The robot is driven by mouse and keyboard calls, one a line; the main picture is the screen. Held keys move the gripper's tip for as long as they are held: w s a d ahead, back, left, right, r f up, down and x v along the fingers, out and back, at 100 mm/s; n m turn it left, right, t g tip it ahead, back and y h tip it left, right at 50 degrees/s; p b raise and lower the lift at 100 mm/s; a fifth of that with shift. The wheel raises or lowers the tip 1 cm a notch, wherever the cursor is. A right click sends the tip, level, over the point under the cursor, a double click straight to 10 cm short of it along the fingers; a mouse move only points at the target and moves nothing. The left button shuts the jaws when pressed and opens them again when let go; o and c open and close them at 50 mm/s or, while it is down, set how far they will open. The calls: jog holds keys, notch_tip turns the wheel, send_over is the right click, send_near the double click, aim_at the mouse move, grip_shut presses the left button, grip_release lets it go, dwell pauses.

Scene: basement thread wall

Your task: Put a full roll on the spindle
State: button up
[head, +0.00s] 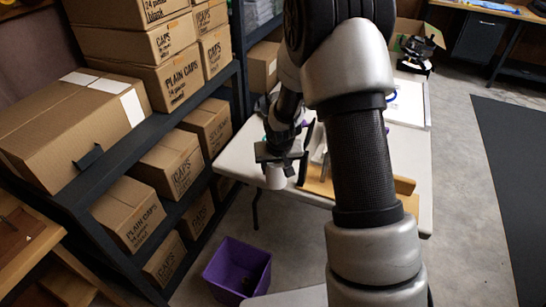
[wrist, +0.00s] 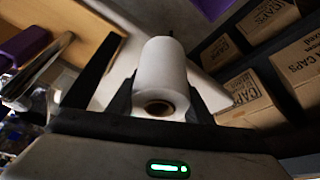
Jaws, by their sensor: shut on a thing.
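A white roll (wrist: 163,72) with a brown cardboard core is held between the dark fingers of my gripper (wrist: 160,97) in the wrist view. Its core end faces the camera. In the head view the white roll (head: 276,178) hangs just under my gripper (head: 277,163), over the near left part of the white table (head: 240,160). A dark upright bar (head: 305,152) stands close right of the gripper, by a wooden board (head: 319,187). I cannot make out a spindle for certain; my arm hides much of the table.
Shelves with cardboard boxes (head: 165,85) stand close on the left. A purple bin (head: 237,270) is on the floor in front of the table. A black mat (head: 510,150) lies on the right, with bare floor between it and the table.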

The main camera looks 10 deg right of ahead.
jog(key=w, duration=0.4)
jog(key=shift+w+d, duration=0.1)
jog(key=shift+d, duration=0.05)
jog(key=w, duration=0.3)
jog(key=shift+d, duration=0.1)
jog(key=shift+s+f+b, duration=0.1)
jog(key=shift+f+b, duration=0.25)
jog(key=shift+f, duration=0.4)
jog(key=shift+f, duration=0.2)
jog(key=o, duration=1.1)
